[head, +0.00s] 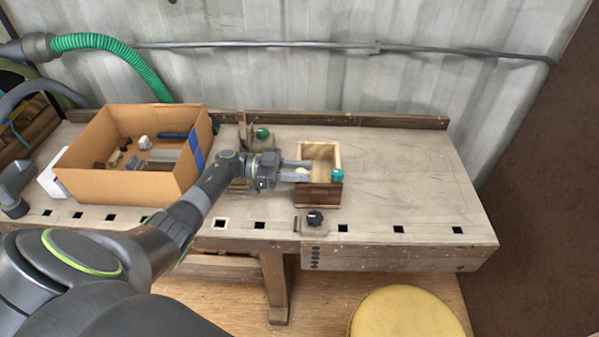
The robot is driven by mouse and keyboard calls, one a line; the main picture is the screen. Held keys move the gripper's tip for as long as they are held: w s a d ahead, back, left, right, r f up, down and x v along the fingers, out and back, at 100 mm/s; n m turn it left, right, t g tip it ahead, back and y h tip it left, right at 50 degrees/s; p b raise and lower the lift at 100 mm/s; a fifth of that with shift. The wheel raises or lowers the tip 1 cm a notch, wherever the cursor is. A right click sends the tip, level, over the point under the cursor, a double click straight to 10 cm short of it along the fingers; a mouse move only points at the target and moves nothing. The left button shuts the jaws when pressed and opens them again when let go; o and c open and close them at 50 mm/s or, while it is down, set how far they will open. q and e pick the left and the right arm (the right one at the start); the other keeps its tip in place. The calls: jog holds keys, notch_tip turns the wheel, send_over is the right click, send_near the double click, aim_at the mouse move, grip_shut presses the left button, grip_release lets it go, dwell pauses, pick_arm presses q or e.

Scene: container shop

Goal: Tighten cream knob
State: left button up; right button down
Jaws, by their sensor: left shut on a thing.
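A small wooden box (320,197) with an open top stands on the workbench, right of the middle of the picture. My left gripper (303,170) reaches in from the left, its two fingers level at the box's left side. It is shut on the cream knob (301,171), which shows only as a small pale patch between the fingers. The fingers hide most of the knob, and I cannot tell how far it is screwed in. A teal knob (337,174) sits on the box's right side. My right gripper is not in view.
A cardboard box (125,186) of mixed tools stands left on the workbench (405,185). A green knob (262,133) on a wooden piece is behind my gripper. A dark knob (315,217) is at the front edge. The bench's right side is clear. A yellow stool (405,313) stands in front.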

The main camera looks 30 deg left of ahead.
pick_arm(q)
jog(key=o, duration=1)
jog(key=b+v, duration=0.2)
jog(key=v, duration=0.5)
jog(key=shift+s+a, duration=0.15)
jog(key=shift+a, duration=0.05)
